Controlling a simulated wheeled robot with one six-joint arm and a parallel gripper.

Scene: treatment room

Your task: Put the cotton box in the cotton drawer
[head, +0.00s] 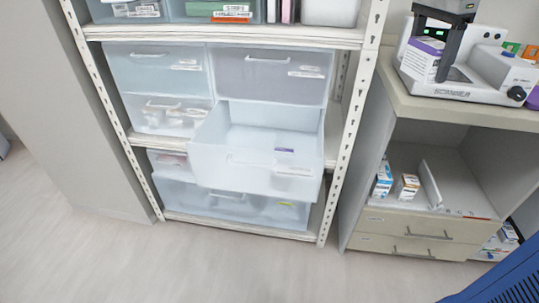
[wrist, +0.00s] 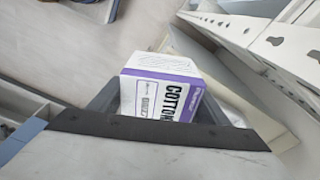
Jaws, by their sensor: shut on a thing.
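The cotton box (wrist: 160,95) is white and purple with "COTTO..." lettering and sits between the dark fingers of my gripper (wrist: 165,110) in the wrist view. In the head view my gripper (head: 443,62) is at the upper right, shut on the box (head: 424,58), above the counter and in front of a white device. A translucent drawer (head: 245,178) is pulled out of the shelf rack at the centre, left of and lower than my gripper. Its inside looks empty; a small purple mark shows near its front wall. Its label is too small to read.
Shut translucent drawers (head: 155,70) surround the open one in the metal rack (head: 355,110). The white device (head: 475,75) stands on the counter (head: 465,112) at right. Small boxes (head: 406,186) stand in the open cabinet below. The floor (head: 130,250) in front is clear.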

